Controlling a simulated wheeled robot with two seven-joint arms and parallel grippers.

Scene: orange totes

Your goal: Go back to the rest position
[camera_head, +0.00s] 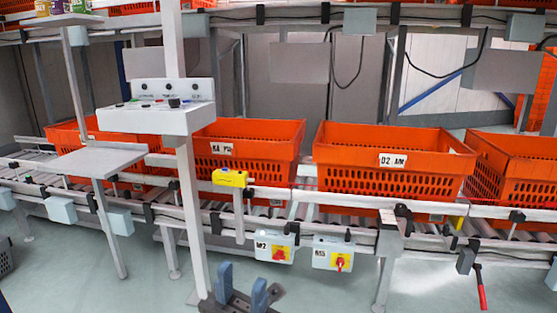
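My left gripper (241,284) shows at the bottom edge, left of centre. Its two blue fingers point up and stand apart with nothing between them. It is over the grey-green floor, in front of the conveyor and touching nothing that I can see. Most of the arm behind it is cut off by the picture's lower edge. My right gripper is out of view.
Orange totes (345,170) stand on a roller conveyor (290,217) across the view. A white post (186,205) carries a control panel (155,119). A grey shelf (98,160) and switch boxes (333,252) jut forward. The floor (130,292) in front is clear.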

